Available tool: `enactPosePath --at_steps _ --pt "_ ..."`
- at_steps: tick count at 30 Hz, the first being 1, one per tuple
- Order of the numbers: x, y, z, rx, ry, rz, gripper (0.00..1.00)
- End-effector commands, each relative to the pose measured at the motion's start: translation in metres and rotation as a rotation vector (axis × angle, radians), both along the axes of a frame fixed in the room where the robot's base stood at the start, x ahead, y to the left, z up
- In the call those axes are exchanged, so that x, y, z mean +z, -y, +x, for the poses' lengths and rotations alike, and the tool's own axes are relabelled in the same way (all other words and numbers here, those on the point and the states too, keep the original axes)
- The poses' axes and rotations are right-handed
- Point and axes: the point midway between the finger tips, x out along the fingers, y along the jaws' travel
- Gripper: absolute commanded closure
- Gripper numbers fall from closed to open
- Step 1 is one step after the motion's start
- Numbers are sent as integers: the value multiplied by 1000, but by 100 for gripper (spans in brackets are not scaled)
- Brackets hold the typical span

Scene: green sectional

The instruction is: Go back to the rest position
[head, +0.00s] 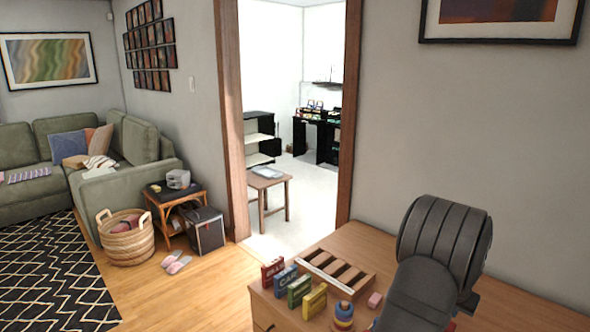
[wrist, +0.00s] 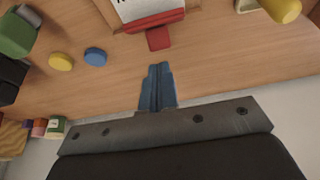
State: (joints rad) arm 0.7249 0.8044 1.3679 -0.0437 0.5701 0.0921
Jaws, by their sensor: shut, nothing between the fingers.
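My gripper (wrist: 157,84) shows in the wrist view as two blue fingers closed together, with nothing between them. It is over a wooden surface, close to a small red block (wrist: 159,39) on its far side; I cannot tell its height above the surface. In the head view my dark arm is over the right part of the wooden desk (head: 520,312), and the gripper's fingers are hidden there.
In the head view several coloured boxes (head: 299,290), a slotted wooden tray (head: 336,271) and stacked rings (head: 343,316) stand on the desk. The wrist view shows a yellow disc (wrist: 60,61), a blue disc (wrist: 95,57) and a red-and-white box (wrist: 152,12).

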Motion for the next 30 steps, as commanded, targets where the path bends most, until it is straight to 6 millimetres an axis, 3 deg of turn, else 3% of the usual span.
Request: enactPosePath --at_steps 14,25,30 --pt "-1 0 0 0 -1 1 100" --pt "-51 0 0 0 -2 2 100" --pt "-64 0 0 0 -1 1 100"
